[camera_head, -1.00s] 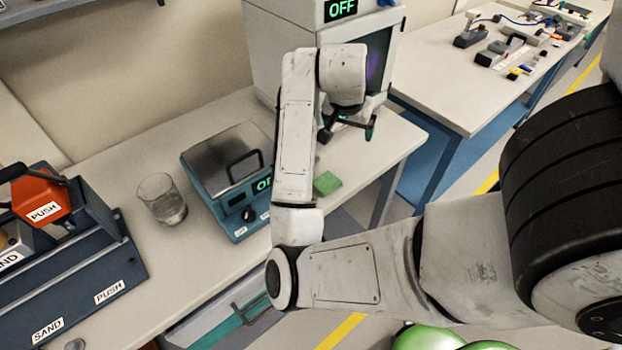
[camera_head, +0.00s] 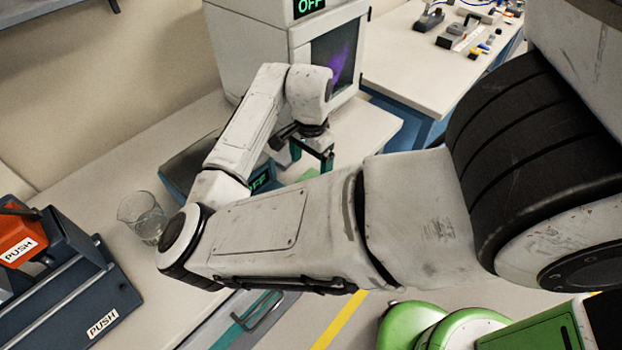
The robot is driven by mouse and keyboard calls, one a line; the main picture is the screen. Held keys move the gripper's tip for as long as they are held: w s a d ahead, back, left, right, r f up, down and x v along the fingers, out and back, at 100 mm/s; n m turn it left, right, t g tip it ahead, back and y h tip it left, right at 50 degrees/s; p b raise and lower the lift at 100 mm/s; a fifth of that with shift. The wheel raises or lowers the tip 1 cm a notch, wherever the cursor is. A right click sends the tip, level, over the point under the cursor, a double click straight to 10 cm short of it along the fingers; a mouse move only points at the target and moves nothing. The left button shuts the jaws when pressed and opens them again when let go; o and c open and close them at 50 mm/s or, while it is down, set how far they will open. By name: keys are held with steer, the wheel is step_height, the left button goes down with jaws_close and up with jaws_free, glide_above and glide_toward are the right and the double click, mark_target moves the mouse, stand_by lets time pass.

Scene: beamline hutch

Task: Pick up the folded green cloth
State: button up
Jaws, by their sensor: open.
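The folded green cloth (camera_head: 309,174) lies on the pale bench, and only a small part of it shows; my forearm hides the rest. My gripper (camera_head: 312,162) points down with its fingers apart, one on each side of the visible cloth. It is open and holds nothing. I cannot tell how far above the cloth the fingertips are or whether they touch it.
The blue hot plate (camera_head: 180,172) with an OFF display stands left of the cloth, partly behind my arm. A white cabinet (camera_head: 250,50) stands behind. A second table (camera_head: 410,65) is back right.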

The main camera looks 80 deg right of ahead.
mark_target(312, 178)
steer(key=shift+s+f+p, duration=0.1)
steer(key=shift+f+p, duration=0.45)
steer(key=shift+f, duration=2.05)
steer(key=c, duration=1.1)
steer(key=shift+r, duration=0.1)
steer(key=shift+d+r, duration=0.1)
steer(key=shift+r, duration=0.4)
steer(key=s+a+r, duration=0.2)
steer(key=s+r, duration=0.2)
steer(key=s+a+r, duration=0.3)
steer(key=s+r, duration=0.1)
steer(key=s+a+r+b, duration=0.1)
steer(key=s+a+r, duration=0.1)
steer(key=s+r, duration=0.2)
steer(key=shift+a, duration=0.15)
